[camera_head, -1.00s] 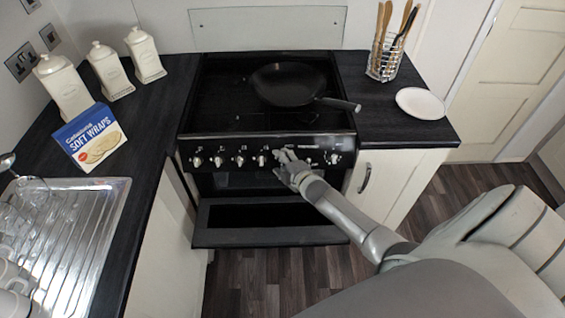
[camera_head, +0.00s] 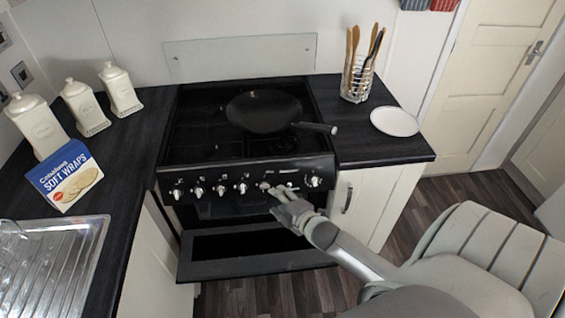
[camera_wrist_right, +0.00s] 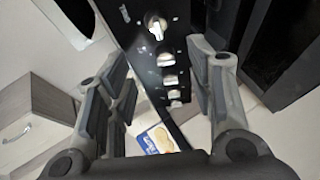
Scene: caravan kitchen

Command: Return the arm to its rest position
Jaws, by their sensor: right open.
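My right arm (camera_head: 350,255) comes in from the lower right of the head view. My right gripper (camera_head: 281,199) is in front of the black cooker (camera_head: 250,147), close below its row of knobs. In the right wrist view the gripper's two fingers (camera_wrist_right: 160,90) stand wide apart with nothing between them. The cooker knobs (camera_wrist_right: 157,27) show beyond the fingers there. I cannot tell from the head view whether the gripper touches the cooker front. My left gripper is not in view.
An open black oven or grill door (camera_head: 250,268) juts out below the gripper. A black pan (camera_head: 262,112) sits on the hob, its handle over the right side. A white plate (camera_head: 394,121) and utensil rack (camera_head: 357,82) stand on the right counter. A wraps box (camera_head: 64,176) is at left.

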